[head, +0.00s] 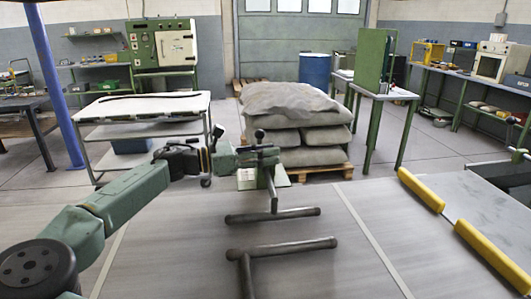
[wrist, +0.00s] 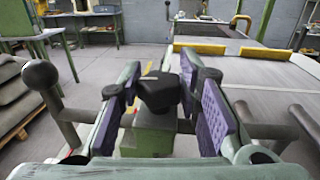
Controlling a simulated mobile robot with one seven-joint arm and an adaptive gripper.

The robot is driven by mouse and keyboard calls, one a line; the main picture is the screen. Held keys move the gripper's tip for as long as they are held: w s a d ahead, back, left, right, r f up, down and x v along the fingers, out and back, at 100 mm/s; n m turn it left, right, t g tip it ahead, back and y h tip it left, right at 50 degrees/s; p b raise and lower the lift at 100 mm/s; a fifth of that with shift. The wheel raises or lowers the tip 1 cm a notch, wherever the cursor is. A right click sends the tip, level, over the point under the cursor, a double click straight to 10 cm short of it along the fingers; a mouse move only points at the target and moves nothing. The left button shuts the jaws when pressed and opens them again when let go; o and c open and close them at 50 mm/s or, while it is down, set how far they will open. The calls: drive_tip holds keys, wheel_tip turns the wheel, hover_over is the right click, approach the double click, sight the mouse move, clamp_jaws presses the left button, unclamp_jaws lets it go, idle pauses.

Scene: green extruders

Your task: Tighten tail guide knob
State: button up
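A black knob (wrist: 158,92) sits on a green block (wrist: 146,138) of the tail guide in the wrist view. My gripper (wrist: 162,78) has its two purple-padded fingers spread, one on each side of the knob. Gaps show between the pads and the knob, so it is not clamped. There the knob is mostly hidden by the fingers.
A lever with a dark ball end (wrist: 40,76) rises left of my fingers. Dark rollers (head: 282,248) lie below the guide over the grey table (head: 350,270). Yellow rollers (head: 420,190) are at right. Stacked sacks (head: 300,130) and a white-topped cart (head: 140,107) stand behind.

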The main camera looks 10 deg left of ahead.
drive_tip(key=c, duration=0.6)
drive_tip(key=shift+m+g+h, duration=0.4)
drive_tip(key=shift+m+g, duration=0.3)
drive_tip(key=shift+g, duration=0.3)
drive_tip(key=o, duration=1.2)
drive_tip(key=shift+c, duration=0.2)
drive_tip(key=shift+a, duration=0.15)
drive_tip(key=v, duration=1.1)
drive_tip(key=shift+a, duration=0.35)
drive_tip(key=shift+s+f, duration=0.1)
drive_tip(key=shift+s, duration=0.05)
